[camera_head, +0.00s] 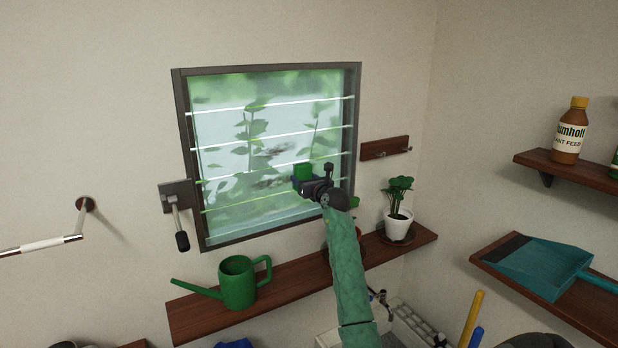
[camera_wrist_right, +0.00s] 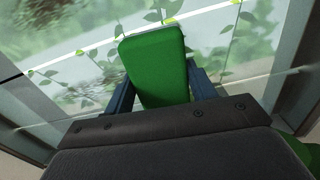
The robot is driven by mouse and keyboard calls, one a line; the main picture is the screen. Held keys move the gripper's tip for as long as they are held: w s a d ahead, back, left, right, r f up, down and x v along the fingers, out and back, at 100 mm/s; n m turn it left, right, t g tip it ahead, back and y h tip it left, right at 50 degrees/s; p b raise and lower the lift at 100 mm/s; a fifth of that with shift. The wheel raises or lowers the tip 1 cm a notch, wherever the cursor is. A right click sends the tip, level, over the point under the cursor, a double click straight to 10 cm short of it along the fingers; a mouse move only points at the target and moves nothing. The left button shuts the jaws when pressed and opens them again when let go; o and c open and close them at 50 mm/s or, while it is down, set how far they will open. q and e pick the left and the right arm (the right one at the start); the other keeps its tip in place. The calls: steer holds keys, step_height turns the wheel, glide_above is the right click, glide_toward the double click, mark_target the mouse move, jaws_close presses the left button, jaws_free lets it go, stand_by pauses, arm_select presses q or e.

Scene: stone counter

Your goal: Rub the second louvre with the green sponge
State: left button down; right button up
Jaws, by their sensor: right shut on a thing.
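The louvre window (camera_head: 227,126) has several glass slats with bright edges, in a dark frame. Dark smudges (camera_head: 272,152) show on the glass near the middle, with another lower down. My right gripper (camera_head: 305,183) is in front of the window's lower right part, shut on the green sponge (camera_head: 303,171). In the wrist view the sponge (camera_wrist_right: 157,65) sticks out between the blue fingers toward the glass. Whether it touches a slat I cannot tell. The gripper hides the glass behind it. My left gripper is not in view.
A crank handle (camera_head: 181,240) hangs left of the frame. Below, a wooden shelf (camera_head: 290,282) holds a green watering can (camera_head: 238,283) and a potted plant (camera_head: 398,228). A hook rail (camera_head: 376,149) is right of the window. Right-hand shelves hold a bottle (camera_head: 571,135) and a dustpan (camera_head: 540,268).

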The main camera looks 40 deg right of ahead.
mark_target(250, 186)
steer(key=shift+w+a+p, duration=0.35)
steer(key=shift+a+p, duration=0.35)
steer(key=shift+a, duration=0.8)
steer(key=shift+w+a+p, duration=0.35)
steer(key=shift+a+p, duration=0.3)
steer(key=shift+a, duration=0.8)
steer(key=shift+w+a+p, duration=0.35)
steer(key=shift+a+p, duration=0.35)
steer(key=shift+a, duration=0.8)
steer(key=shift+w+a+p, duration=0.4)
steer(key=shift+a+p, duration=0.2)
steer(key=shift+a, duration=0.95)
steer(key=shift+w+a+p, duration=0.35)
steer(key=shift+a+p, duration=0.3)
steer(key=shift+a, duration=0.85)
steer(key=shift+w+a+p, duration=0.4)
steer(key=shift+a+p, duration=0.2)
steer(key=shift+a, duration=0.95)
steer(key=shift+v, duration=3.05)
steer(key=v, duration=0.3)
